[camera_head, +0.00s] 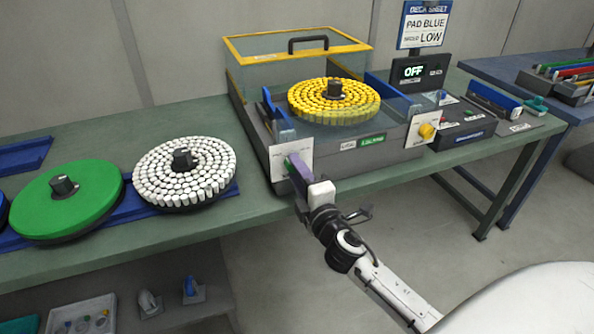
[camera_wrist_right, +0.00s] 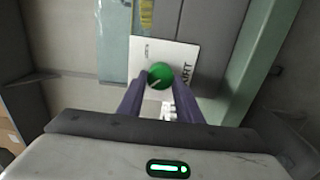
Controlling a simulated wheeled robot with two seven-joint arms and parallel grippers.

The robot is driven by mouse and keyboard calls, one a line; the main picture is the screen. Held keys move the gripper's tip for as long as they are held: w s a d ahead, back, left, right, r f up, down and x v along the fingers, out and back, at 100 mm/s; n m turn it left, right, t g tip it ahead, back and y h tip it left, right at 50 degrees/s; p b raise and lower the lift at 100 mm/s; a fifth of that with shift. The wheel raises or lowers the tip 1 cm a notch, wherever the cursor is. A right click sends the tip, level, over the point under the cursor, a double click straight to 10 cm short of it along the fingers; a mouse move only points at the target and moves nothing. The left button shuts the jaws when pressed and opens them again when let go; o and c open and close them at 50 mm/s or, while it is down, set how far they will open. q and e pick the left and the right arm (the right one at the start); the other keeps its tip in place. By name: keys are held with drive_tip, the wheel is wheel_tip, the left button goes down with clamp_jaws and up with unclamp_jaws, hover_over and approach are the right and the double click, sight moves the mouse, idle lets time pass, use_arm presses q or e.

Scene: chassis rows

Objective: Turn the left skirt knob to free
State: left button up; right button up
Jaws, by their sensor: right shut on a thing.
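The left skirt knob is a round green knob with a pale pointer line, on a white plate (camera_head: 280,160) at the front left of the grey machine (camera_head: 350,160). The green knob (camera_wrist_right: 160,75) shows in the right wrist view, between my fingertips. My right gripper (camera_head: 292,163) is shut on it, and its purple fingers (camera_wrist_right: 160,88) lie on either side of it. In the head view the fingers hide most of the knob. Lettering on the plate is partly covered and I cannot read the knob's setting. My left gripper is not in view.
A yellow knob (camera_head: 426,131) sits on the machine's right plate. A yellow-rimmed clear cover (camera_head: 290,60) stands open behind the disc of yellow pieces (camera_head: 334,100). A disc of white pieces (camera_head: 185,172) and a green disc (camera_head: 66,200) lie left. A display (camera_head: 415,71) reads OFF.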

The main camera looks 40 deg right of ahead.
idle(0.3)
drive_tip(key=o, duration=1)
drive_tip(key=shift+o, duration=0.2)
drive_tip(key=b+v, duration=0.1)
drive_tip(key=v, duration=0.9)
drive_tip(key=shift+b, duration=0.4)
drive_tip(key=shift+s+a, duration=0.1)
drive_tip(key=shift+a, duration=0.05)
